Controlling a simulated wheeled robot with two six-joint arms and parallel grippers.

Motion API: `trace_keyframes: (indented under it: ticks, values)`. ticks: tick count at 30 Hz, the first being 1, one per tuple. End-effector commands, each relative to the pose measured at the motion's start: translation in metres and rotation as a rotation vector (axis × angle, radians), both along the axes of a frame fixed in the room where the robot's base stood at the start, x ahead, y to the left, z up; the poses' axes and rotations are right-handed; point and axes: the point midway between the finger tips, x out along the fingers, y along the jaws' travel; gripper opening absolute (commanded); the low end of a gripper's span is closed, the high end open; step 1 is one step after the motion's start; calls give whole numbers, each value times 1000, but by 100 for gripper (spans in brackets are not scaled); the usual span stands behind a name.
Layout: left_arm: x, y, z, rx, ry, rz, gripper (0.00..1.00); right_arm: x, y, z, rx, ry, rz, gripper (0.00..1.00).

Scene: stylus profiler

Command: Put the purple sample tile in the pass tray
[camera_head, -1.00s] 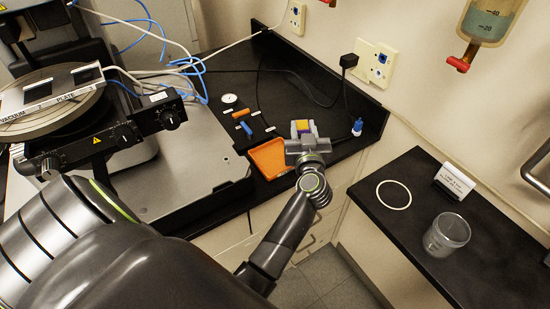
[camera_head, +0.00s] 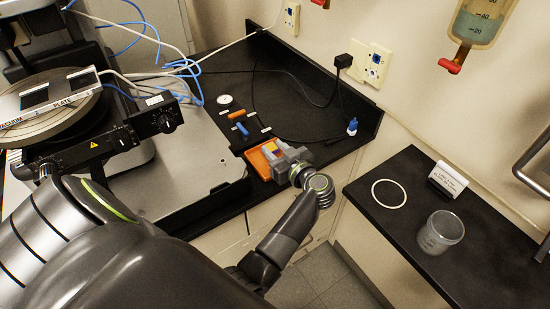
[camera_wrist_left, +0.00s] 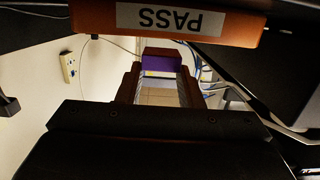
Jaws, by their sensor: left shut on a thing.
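The purple sample tile (camera_head: 271,147) is held between the fingers of my left gripper (camera_head: 278,155), over the orange tray (camera_head: 259,165) at the counter's front edge. In the left wrist view, the tile's purple face (camera_wrist_left: 160,63) shows between the two brown-looking fingers of the gripper (camera_wrist_left: 160,80). The tray's edge with a PASS label (camera_wrist_left: 180,22) crosses the top of that view, upside down. The gripper hides much of the tray in the head view. The gap between tile and tray floor cannot be told. My right gripper is not in view.
A white round piece (camera_head: 224,99), an orange piece (camera_head: 238,114) and a blue piece (camera_head: 242,130) lie behind the tray. The profiler's grey base (camera_head: 190,170) stands left of it. A blue-capped bottle (camera_head: 352,127) stands to the right. The counter between is mostly clear, except for cables.

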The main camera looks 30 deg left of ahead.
Motion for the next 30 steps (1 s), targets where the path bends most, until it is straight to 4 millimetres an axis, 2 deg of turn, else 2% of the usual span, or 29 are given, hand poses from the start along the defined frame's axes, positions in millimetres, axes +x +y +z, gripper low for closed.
trace_keyframes:
  ticks: [3,7,20,21,25,30]
  values:
    - [-1,0,-18,1,5,-1,0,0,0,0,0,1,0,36]
    - [0,0,-33,1,3,0,0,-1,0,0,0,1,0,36]
    - [0,0,-40,0,1,-1,0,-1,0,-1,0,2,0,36]
    - [0,0,-39,0,0,-1,38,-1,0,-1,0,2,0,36]
    - [0,0,-39,0,1,-1,55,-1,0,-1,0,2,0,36]
    - [0,0,-39,0,1,-1,55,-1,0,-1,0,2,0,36]
